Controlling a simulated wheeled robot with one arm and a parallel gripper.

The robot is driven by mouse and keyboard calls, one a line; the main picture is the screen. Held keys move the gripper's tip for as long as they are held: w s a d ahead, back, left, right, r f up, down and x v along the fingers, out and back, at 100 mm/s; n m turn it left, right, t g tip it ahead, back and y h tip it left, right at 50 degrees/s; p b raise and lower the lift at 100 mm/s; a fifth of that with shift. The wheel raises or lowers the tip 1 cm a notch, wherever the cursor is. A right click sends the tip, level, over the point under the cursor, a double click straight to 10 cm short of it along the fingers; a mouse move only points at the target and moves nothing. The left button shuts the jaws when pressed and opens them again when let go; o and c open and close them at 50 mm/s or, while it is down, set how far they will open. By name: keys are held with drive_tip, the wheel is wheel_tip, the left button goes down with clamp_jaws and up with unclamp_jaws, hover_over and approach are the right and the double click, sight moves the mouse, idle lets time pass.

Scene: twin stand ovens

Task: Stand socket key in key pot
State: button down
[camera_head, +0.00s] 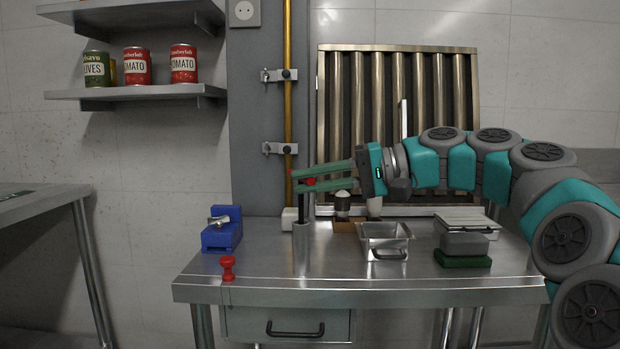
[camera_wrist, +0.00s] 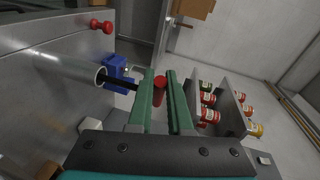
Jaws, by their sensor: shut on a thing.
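The socket key has a dark shaft (camera_head: 299,208) and a red part (camera_head: 310,182) between my fingers. My gripper (camera_head: 296,180) is shut on the key, fingers reaching left and level. The key pot (camera_head: 302,250) is an upright grey metal cylinder on the steel table, right below the gripper. The shaft hangs near upright with its lower end at the pot's mouth; I cannot tell how far inside it is. In the wrist view the shaft (camera_wrist: 121,83) runs from my gripper (camera_wrist: 162,75) to the open rim of the pot (camera_wrist: 68,73).
A blue vise-like block (camera_head: 221,232) and a red knob (camera_head: 228,267) stand left of the pot. A metal tray (camera_head: 386,230), a grey block on a green base (camera_head: 463,260) and a small brown box stand right. Cans (camera_head: 137,66) sit on the wall shelf.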

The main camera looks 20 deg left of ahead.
drive_tip(key=shift+f+b, duration=0.5)
drive_tip(key=shift+f, duration=0.6)
drive_tip(key=c, duration=0.8)
unclamp_jaws()
drive_tip(key=shift+o, duration=0.2)
drive_tip(key=v, duration=0.7)
drive_tip(key=shift+d, duration=0.4)
drive_tip(key=shift+r, duration=0.1)
